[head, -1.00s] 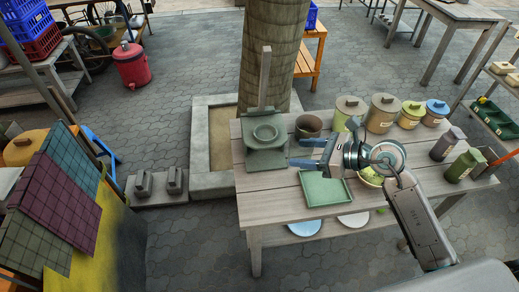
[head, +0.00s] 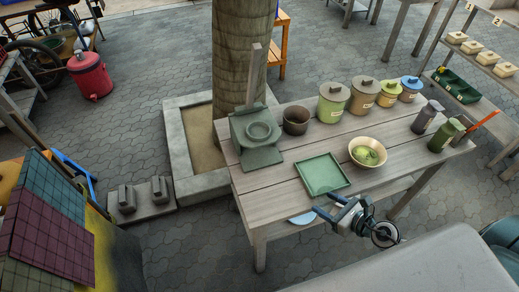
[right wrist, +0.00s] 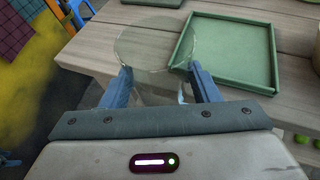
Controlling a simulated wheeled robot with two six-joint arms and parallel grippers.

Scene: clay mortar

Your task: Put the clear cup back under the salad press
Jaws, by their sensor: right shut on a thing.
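The clear cup (right wrist: 155,45) shows in the right wrist view as a see-through round shape between my right gripper's two blue fingers (right wrist: 160,78). The gripper is shut on it. In the head view my right gripper (head: 326,206) is at the table's front edge, in front of the green tray (head: 323,175); the cup is too faint to make out there. The salad press (head: 257,152) is green with an upright wooden lever and stands at the table's left end, up and left of the gripper. My left gripper is not in view.
On the wooden table (head: 285,192) are a brown pot (head: 296,121), a bowl with green food (head: 367,153), several lidded canisters (head: 333,103) and dark containers (head: 427,117) at the right. The boards between press and tray are bare. A tree trunk (head: 238,55) stands behind.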

